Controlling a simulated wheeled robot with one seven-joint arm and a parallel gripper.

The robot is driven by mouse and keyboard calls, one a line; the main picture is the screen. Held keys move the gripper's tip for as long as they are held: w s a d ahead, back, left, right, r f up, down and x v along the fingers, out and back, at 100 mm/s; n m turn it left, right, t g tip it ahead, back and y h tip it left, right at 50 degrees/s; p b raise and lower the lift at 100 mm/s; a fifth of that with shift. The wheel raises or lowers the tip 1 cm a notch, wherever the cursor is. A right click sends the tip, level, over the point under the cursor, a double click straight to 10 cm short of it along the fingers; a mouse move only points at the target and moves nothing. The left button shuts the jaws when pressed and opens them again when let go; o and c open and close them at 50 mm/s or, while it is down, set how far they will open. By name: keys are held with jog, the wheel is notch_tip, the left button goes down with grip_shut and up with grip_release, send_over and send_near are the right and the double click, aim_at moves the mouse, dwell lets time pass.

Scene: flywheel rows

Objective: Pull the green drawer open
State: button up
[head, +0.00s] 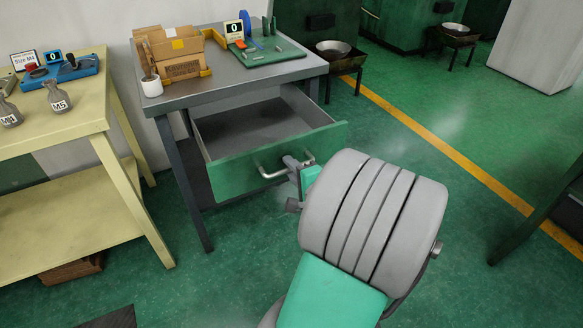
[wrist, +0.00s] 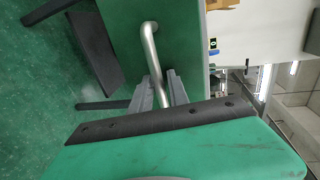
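The green drawer (head: 232,180) sticks well out of the grey table, and its empty grey inside shows from above. Its front also fills the upper middle of the wrist view (wrist: 181,35). A silver bar handle (head: 268,172) runs across the green front. My gripper (head: 296,166) is at the right part of this handle. In the wrist view the handle (wrist: 149,42) passes between the two grey fingers (wrist: 161,90), which look closed on it. My own arm hides part of the floor in front of the drawer.
The grey table (head: 225,88) carries a cardboard box (head: 178,52), a white cup (head: 152,87) and a green tray (head: 278,53). A yellow workbench (head: 75,110) stands close on the left. Green floor lies open to the right, crossed by a yellow line (head: 445,150).

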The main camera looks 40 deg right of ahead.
jog(key=p+v, duration=0.1)
jog(key=v, duration=0.7)
jog(key=w+a+r+n+g+y+p, duration=0.2)
jog(key=a+n+g+y+p, duration=0.15)
jog(key=a+n+p, duration=0.35)
jog(key=w+a+r+n+g+y+p, duration=0.1)
jog(key=a+r+n+g+y+p, duration=0.2)
jog(key=a+n+g+p, duration=0.45)
jog(key=s+a+r+n+h+p, duration=0.1)
jog(key=a+r+n+p, duration=0.2)
jog(key=r, duration=0.4)
jog(key=s+a+r+n+g+h+p, duration=0.1)
jog(key=s+a+r+n+h+p, duration=0.1)
jog(key=r, duration=0.6)
jog(key=a+n+p, duration=0.1)
jog(key=a+p, duration=0.1)
jog(key=a, duration=0.1)
jog(key=shift+s+a+p, duration=0.3)
jog(key=shift+a+p, duration=0.05)
